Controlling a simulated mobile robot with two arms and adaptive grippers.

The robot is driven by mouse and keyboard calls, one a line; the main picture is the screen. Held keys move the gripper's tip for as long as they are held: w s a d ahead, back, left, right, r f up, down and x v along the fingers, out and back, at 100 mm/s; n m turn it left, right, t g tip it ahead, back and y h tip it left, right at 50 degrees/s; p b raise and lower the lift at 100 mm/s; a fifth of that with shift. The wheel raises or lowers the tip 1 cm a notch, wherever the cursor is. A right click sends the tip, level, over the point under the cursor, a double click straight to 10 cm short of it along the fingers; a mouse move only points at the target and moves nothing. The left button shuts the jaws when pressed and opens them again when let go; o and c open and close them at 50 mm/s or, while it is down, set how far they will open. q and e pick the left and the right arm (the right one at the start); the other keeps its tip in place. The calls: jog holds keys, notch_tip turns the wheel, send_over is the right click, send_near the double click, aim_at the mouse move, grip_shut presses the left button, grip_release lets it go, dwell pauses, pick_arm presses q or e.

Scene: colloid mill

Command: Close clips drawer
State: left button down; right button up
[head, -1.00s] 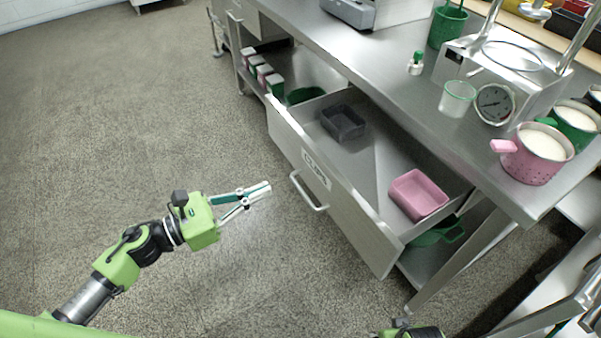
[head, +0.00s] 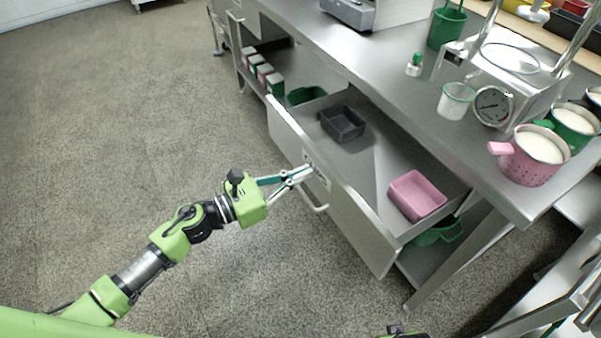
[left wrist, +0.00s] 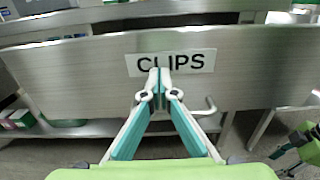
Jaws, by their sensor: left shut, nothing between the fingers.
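The clips drawer (head: 358,219) is pulled out from under the steel counter. Its front carries a CLIPS label (left wrist: 196,62) and a bar handle (head: 322,208). A dark tray (head: 342,123) and a pink tray (head: 417,195) lie inside it. My left gripper (head: 305,171) is shut and empty, its tips at the label on the drawer front, above the handle; it also shows in the left wrist view (left wrist: 160,73). I cannot tell whether the tips touch the front. A small part of my right arm shows at the bottom edge of the head view; its gripper is not seen.
On the counter (head: 395,85) stand a clear cup (head: 455,101), a device with a gauge (head: 493,106) and a pink pot (head: 531,157). Several small containers (head: 264,75) and green bins sit on the shelf below. The floor left of the drawer is clear.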

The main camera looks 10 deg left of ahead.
pick_arm(q)
jog(key=b+x, duration=0.2)
jog(key=x, duration=1.1)
jog(key=shift+w+d, duration=0.1)
jog(key=shift+d, duration=0.1)
jog(key=b, duration=0.4)
send_over(376, 155)
jog(key=v, duration=0.2)
jog(key=shift+s+f, duration=0.1)
jog(key=shift+s, duration=0.1)
jog(key=shift+x, duration=1)
jog(key=shift+w, duration=0.1)
jog(key=shift+r, duration=0.25)
pick_arm(e)
notch_tip(376, 155, up, 16)
jog(key=t, duration=0.1)
jog(key=shift+r, duration=0.2)
pick_arm(q)
jog(key=shift+r, duration=0.15)
pick_arm(e)
jog(key=shift+w, duration=0.1)
